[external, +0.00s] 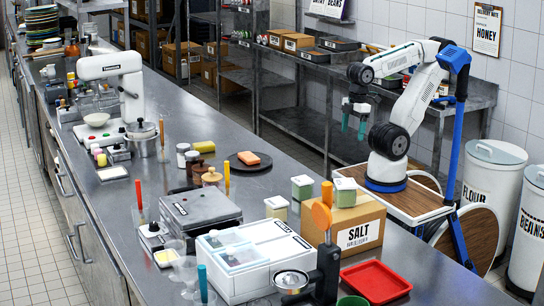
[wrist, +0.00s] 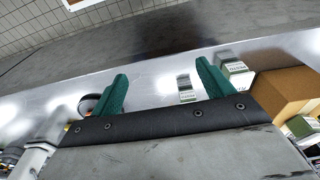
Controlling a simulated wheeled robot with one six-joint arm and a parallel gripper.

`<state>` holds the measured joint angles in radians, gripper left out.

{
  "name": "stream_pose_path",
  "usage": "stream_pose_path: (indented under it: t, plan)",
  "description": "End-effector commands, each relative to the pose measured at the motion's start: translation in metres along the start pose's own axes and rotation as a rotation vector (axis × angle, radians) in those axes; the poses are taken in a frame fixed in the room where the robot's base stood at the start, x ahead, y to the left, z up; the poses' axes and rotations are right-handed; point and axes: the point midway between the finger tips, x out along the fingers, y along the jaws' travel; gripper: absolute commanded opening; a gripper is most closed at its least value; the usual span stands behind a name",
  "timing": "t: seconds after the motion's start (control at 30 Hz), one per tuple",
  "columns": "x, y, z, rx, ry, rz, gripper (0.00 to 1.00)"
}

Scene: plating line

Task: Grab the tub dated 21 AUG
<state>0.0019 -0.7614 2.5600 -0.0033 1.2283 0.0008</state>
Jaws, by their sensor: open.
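In the wrist view, a tub (wrist: 186,96) shows between my fingers, another tub (wrist: 240,80) is partly behind the right finger, and a third (wrist: 304,127) is at the right edge. My gripper (external: 354,122) is open and empty, raised beyond the counter, apart from the tubs; its green fingers (wrist: 162,75) are spread.
The salt box (external: 362,234) stands beside the tubs. A white two-lid container (external: 262,265), an orange-headed tool (external: 321,215) and a red tray (external: 376,282) are nearby. A dark plate (external: 247,162) lies farther back. A steel shelf unit (external: 300,125) stands along the wall.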

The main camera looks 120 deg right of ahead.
Motion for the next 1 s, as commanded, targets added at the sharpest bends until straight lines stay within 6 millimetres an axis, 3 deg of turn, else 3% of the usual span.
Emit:
stream_pose_path:
  t: [0.17, 0.43, 0.77, 0.87, 1.0]
  plan:
    - [-0.004, 0.000, -0.001, 0.000, 0.001, 0.000, 0.80]
    - [-0.053, -0.001, -0.009, -0.006, 0.008, -0.006, 0.80]
    - [-0.042, -0.048, -0.086, -0.135, 0.208, -0.156, 0.80]
    - [-0.041, -0.068, -0.118, -0.170, 0.298, -0.208, 0.80]
    - [-0.040, -0.101, -0.175, -0.208, 0.466, -0.281, 0.80]
